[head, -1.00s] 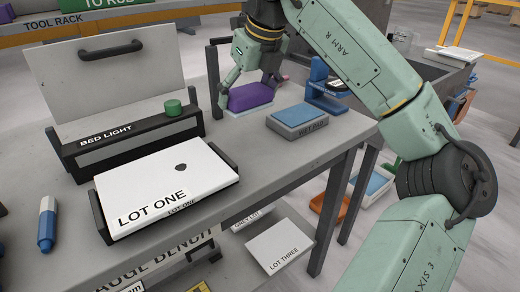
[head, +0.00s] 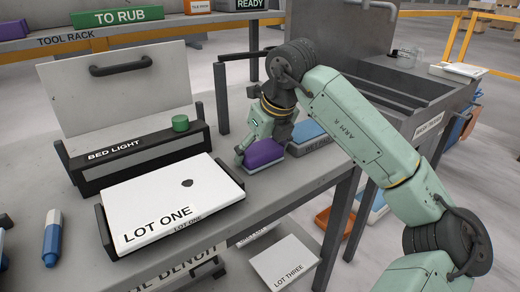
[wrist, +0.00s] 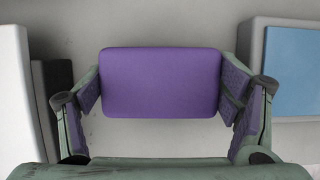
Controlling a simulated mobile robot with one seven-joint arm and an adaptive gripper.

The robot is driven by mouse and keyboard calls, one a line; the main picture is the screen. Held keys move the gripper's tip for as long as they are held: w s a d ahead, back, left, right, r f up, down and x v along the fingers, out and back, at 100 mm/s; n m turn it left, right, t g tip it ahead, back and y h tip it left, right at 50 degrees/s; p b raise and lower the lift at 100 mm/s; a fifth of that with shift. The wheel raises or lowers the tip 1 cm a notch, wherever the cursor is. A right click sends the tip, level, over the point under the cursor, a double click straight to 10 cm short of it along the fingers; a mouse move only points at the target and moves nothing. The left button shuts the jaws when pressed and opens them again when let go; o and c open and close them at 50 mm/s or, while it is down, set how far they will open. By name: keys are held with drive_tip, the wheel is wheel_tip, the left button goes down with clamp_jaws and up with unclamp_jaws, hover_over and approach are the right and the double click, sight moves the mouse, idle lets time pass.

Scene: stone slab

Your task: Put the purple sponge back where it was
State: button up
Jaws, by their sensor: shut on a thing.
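The purple sponge (head: 264,152) is in my gripper (head: 260,158) over the grey bench, between the LOT ONE slab and the blue-topped pad. In the wrist view the sponge (wrist: 160,82) sits level between the two fingers of my gripper (wrist: 162,95), which press on its left and right ends. In the head view a pale layer shows along the sponge's lower edge. I cannot tell whether its underside touches the bench. The far end of the sponge is partly hidden by my gripper in the head view.
The white LOT ONE slab (head: 170,205) lies left in a dark holder. The blue-topped pad (head: 309,131) is close on the right. The BED LIGHT box (head: 137,158) with a green knob stands behind the slab. Bare bench (wrist: 85,50) shows around the sponge.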

drive_tip(key=shift+f, duration=0.1)
drive_tip(key=o, duration=1.1)
drive_tip(key=shift+c, duration=0.2)
drive_tip(key=shift+r, duration=0.25)
drive_tip(key=v, duration=1.2)
